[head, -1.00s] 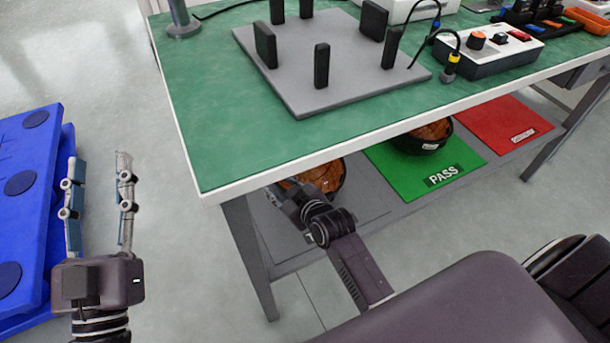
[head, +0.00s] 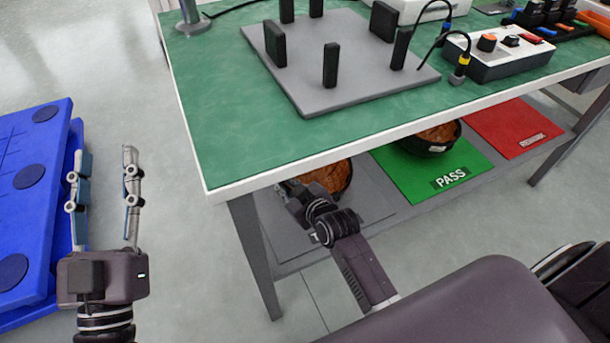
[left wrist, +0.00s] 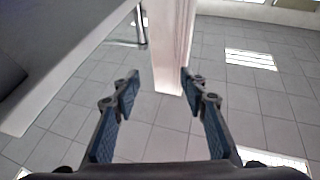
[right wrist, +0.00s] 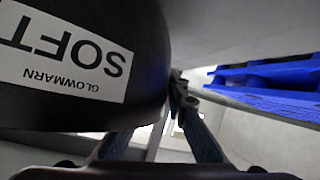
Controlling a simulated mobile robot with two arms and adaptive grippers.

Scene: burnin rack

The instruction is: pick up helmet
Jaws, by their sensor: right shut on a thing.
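One helmet (head: 330,178), black-rimmed with an orange-brown inside, is on the lower shelf at the left, partly hidden by the table top. My right gripper (head: 290,192) is at its left side, its fingers partly hidden in the head view. In the right wrist view the helmet's black shell (right wrist: 150,50) with an upside-down white "SOFT" label fills the left, against the fingers (right wrist: 160,125). My right gripper is shut on this helmet's edge. A second similar helmet (head: 432,142) sits on the green PASS mat. My left gripper (head: 104,165) is open and empty left of the table.
The green table top (head: 225,150) overhangs the lower shelf (head: 375,205) closely above the helmets. A table leg (head: 255,260) stands left of my right arm. Blue pallets (head: 35,180) lie at the far left. A red mat (head: 515,128) lies right of the PASS mat (head: 450,180).

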